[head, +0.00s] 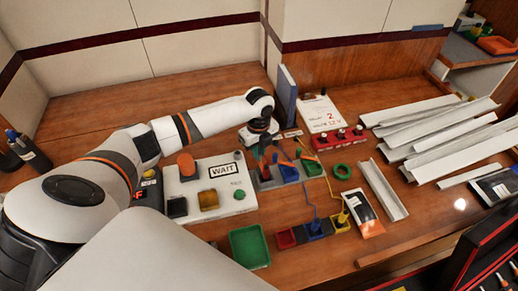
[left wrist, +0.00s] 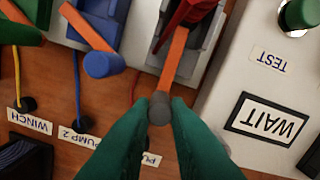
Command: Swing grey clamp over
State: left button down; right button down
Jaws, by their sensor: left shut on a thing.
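In the left wrist view, the grey-tipped clamp (left wrist: 159,108) is an orange lever with a round grey knob, running back to a grey base with a red part (left wrist: 187,14). My left gripper (left wrist: 160,112) has its green fingers shut on the grey knob. Beside it are an orange lever with a blue knob (left wrist: 97,65) and one with a green knob (left wrist: 12,32). In the head view, my left gripper (head: 263,150) is over the back of the breaker row, by the red unit (head: 265,174); the grey knob is not clear there. My right gripper is not in view.
A white panel with a WAIT sign (head: 223,170) and buttons stands left of the row. A blue upright board (head: 288,95) stands behind. A green tray (head: 249,247), a front row of coloured blocks (head: 314,230) and metal channels (head: 440,125) lie around.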

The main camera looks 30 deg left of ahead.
pick_arm(q)
jog(key=shift+s+r+n+p, duration=0.1)
jog(key=shift+r+n+p, duration=0.1)
jog(key=shift+n+p, duration=0.3)
jog(key=n+p, duration=0.2)
jog(key=s+n+p, duration=0.1)
jog(key=n+p, duration=0.1)
jog(key=p, duration=0.1)
jog(key=s+n+p, duration=0.1)
jog(key=n+p, duration=0.1)
jog(key=p, duration=0.1)
jog(key=shift+a+r, duration=0.1)
jog(key=shift+a, duration=0.3)
jog(key=n+p, duration=0.1)
jog(key=n, duration=0.1)
jog(key=s+n+p, duration=0.1)
jog(key=p, duration=0.1)
jog(key=shift+n, duration=0.4)
jog(key=shift+s+d+f+n+p, duration=0.1)
jog(key=shift+s+f+n+p, duration=0.1)
jog(key=shift+n+p, duration=0.35)
jog(key=c, duration=1.4)
grip_release()
jog(key=shift+s+f, duration=0.1)
